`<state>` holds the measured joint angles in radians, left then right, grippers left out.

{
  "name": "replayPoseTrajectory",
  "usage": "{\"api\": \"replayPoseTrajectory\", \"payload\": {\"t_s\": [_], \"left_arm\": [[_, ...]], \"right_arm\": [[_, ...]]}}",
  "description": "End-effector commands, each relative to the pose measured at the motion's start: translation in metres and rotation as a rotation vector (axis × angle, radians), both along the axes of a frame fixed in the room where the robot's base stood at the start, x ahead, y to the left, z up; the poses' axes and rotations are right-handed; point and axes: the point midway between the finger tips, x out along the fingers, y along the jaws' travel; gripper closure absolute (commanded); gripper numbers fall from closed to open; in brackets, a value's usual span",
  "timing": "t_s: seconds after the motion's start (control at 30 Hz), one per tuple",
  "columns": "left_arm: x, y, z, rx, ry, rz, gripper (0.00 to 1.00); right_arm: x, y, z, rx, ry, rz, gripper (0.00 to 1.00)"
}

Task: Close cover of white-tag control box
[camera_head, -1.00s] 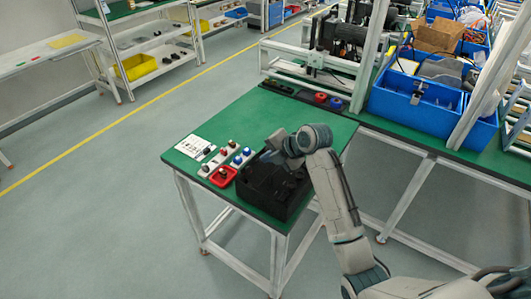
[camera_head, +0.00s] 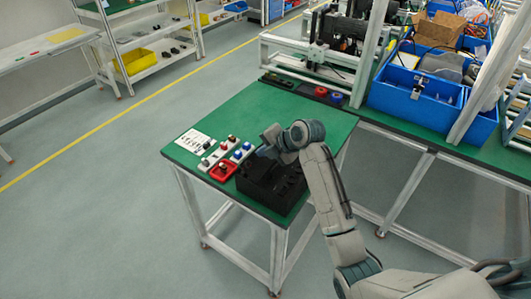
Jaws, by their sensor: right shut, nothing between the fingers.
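On the green-topped table (camera_head: 285,112) stand small light control boxes. One with dark and red knobs (camera_head: 220,151) is left of one with blue knobs (camera_head: 241,153). A small red box (camera_head: 222,171) with a dark knob is in front of them. I cannot make out any white tag or cover at this size. My right gripper (camera_head: 264,147) is shut and empty, above the table just right of the blue-knobbed box and over the back of a black block-like container (camera_head: 275,187). Its fingertips are small and partly hidden by the wrist. My left gripper is out of view.
A white sheet (camera_head: 194,140) with small dark marks or parts lies at the table's left corner. A metal frame, a red and a blue round part (camera_head: 336,99) and a blue bin (camera_head: 415,97) are at the back. The table's middle behind my gripper is clear.

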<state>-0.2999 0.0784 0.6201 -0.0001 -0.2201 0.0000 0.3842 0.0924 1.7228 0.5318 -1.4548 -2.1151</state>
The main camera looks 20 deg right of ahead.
Motion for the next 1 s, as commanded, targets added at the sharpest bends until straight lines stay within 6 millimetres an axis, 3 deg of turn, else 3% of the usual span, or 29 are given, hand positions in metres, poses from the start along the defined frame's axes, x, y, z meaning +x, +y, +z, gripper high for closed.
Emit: {"api": "replayPoseTrajectory", "payload": {"t_s": [0.6, 1.0], "left_arm": [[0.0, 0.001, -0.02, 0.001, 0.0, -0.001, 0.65], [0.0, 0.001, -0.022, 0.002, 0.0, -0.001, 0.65]], "right_arm": [[0.023, 0.018, -0.012, 0.002, 0.001, 0.001, 1.0], [0.026, 0.021, -0.014, 0.001, 0.001, 0.0, 1.0]]}}
